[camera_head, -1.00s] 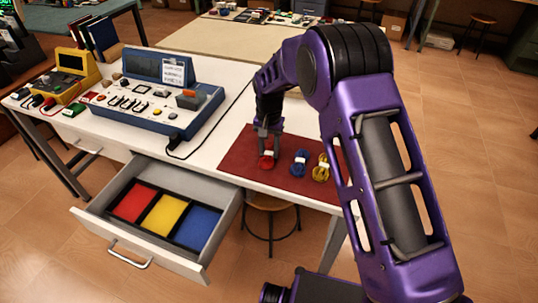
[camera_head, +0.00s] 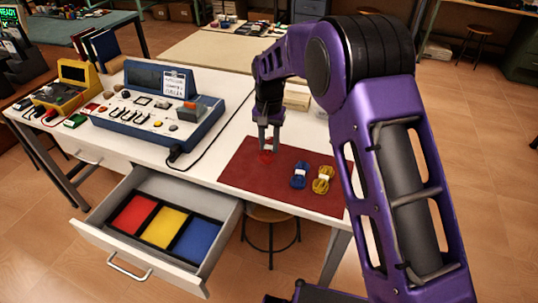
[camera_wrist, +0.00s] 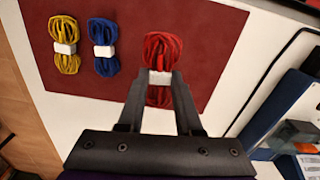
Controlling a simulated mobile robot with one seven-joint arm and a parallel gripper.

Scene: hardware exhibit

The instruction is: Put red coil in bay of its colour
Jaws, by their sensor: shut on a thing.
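My gripper (camera_head: 268,149) is shut on the red coil (camera_head: 266,157), gripping it at its white band. In the wrist view, the red coil (camera_wrist: 163,48) sits between the fingers and looks larger than the other coils, seemingly a little above the dark red mat (camera_wrist: 120,90). The open drawer (camera_head: 150,255) below the table has three coloured bays: a red bay (camera_head: 134,214) at left, a yellow bay (camera_head: 164,227) in the middle and a blue bay (camera_head: 196,241) at right. All three look empty.
A blue coil (camera_head: 299,176) and a yellow coil (camera_head: 323,179) lie on the mat right of my gripper. A blue console (camera_head: 155,105) with a black cable stands on the white table, left of the mat. A stool (camera_head: 270,215) is under the table.

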